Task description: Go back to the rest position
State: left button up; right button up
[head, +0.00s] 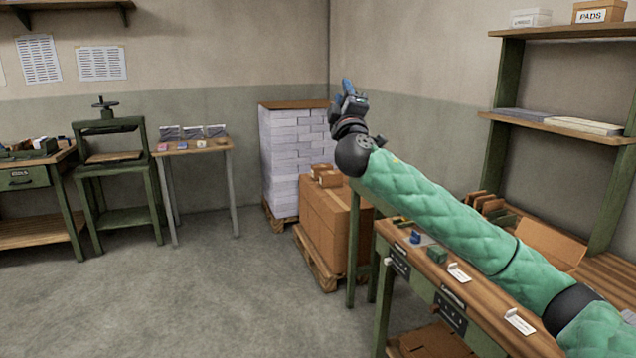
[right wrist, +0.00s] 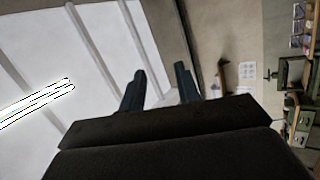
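My right arm, in a green quilted sleeve, reaches up from the lower right of the head view. My right gripper (head: 347,92) is raised in front of the back corner, above the cartons and clear of every surface. In the right wrist view its two dark fingers (right wrist: 158,80) stand apart with nothing between them, and the ceiling and wall show behind. My left gripper is in neither view.
A wooden workbench (head: 478,300) with small items and white cards runs under my right arm. Cartons (head: 325,225) on a pallet and a white paper stack (head: 285,150) stand behind. A green shelf (head: 500,110) is at right. The floor (head: 210,290) at left is clear.

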jog(key=s+d+f+m+g, duration=0.1)
jog(key=s+f+m+g, duration=0.25)
jog(key=s+f, duration=0.7)
jog(key=s+d+f+m+g+h, duration=0.1)
jog(key=s+d+f+m+g, duration=0.3)
jog(key=f, duration=1.2)
jog(key=s+a+f+m+g, duration=0.1)
jog(key=s+f+m+g, duration=0.2)
jog(key=s+f+g, duration=0.75)
jog(key=s+d+f+m+p, duration=0.1)
jog(key=s+d+f, duration=0.1)
jog(key=s+f, duration=0.8)
jog(key=s+d+f+m, duration=0.25)
jog(key=s+f, duration=0.35)
jog(key=f, duration=0.8)
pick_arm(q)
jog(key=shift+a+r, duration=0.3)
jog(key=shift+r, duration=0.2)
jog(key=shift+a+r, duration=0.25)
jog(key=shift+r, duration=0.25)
pick_arm(e)
jog(key=s+f+g, duration=0.2)
jog(key=s+f, duration=0.4)
jog(key=s, duration=0.3)
jog(key=s+f+g, duration=0.2)
jog(key=s+f, duration=0.3)
jog(key=s, duration=0.4)
jog(key=shift+a+f, duration=0.3)
jog(key=shift+f, duration=0.1)
